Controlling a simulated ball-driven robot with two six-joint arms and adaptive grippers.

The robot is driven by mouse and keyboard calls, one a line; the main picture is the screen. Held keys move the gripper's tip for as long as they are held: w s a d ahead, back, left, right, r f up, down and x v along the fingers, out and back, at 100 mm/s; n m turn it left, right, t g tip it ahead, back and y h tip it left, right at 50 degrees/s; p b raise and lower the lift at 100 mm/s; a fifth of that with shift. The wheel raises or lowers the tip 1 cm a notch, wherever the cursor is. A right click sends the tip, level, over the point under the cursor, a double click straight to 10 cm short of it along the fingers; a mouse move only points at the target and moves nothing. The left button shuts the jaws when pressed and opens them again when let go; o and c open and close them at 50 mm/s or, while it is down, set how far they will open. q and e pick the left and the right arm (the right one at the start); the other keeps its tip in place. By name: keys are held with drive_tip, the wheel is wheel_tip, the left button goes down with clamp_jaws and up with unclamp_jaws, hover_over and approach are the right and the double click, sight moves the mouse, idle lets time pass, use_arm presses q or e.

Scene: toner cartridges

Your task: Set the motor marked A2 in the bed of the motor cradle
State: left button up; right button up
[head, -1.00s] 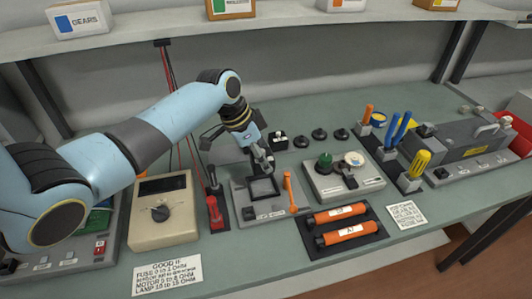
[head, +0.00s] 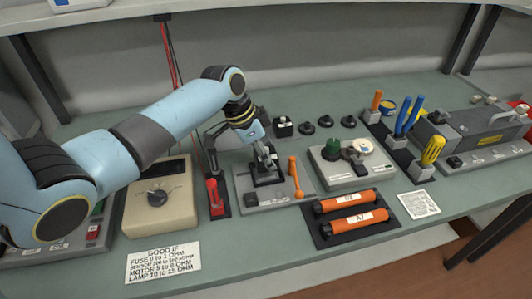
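The motor cradle (head: 262,201) is a grey base with a dark square bed and an upright orange lever (head: 295,176) on its right. My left gripper (head: 265,164) points down over the bed, its fingertips at or just above it. Its fingers hide most of the bed. Whether a motor is between them is too small to tell. Two orange cylinders with white labels lie in a black tray, an upper one (head: 328,206) and a lower one (head: 338,227); the small lettering is hard to read. I cannot pick out the mark A2. My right gripper is out of view.
A beige meter (head: 158,212) and a red-handled probe (head: 212,190) stand left of the cradle. Several small black pieces (head: 307,128) sit behind. Screwdrivers (head: 403,112) stand farther right. Two printed cards lie near the front edge.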

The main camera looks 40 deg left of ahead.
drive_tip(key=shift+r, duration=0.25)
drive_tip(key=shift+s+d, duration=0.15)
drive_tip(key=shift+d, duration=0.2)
use_arm(q)
drive_tip(key=shift+f, duration=0.4)
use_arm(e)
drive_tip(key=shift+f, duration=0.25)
use_arm(q)
drive_tip(key=shift+f, duration=0.35)
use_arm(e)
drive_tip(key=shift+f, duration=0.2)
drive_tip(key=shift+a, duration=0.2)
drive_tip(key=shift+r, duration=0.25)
use_arm(q)
drive_tip(key=shift+f, duration=0.25)
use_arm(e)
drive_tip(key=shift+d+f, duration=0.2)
use_arm(q)
drive_tip(key=shift+f+b, duration=0.4)
drive_tip(key=shift+b, duration=0.1)
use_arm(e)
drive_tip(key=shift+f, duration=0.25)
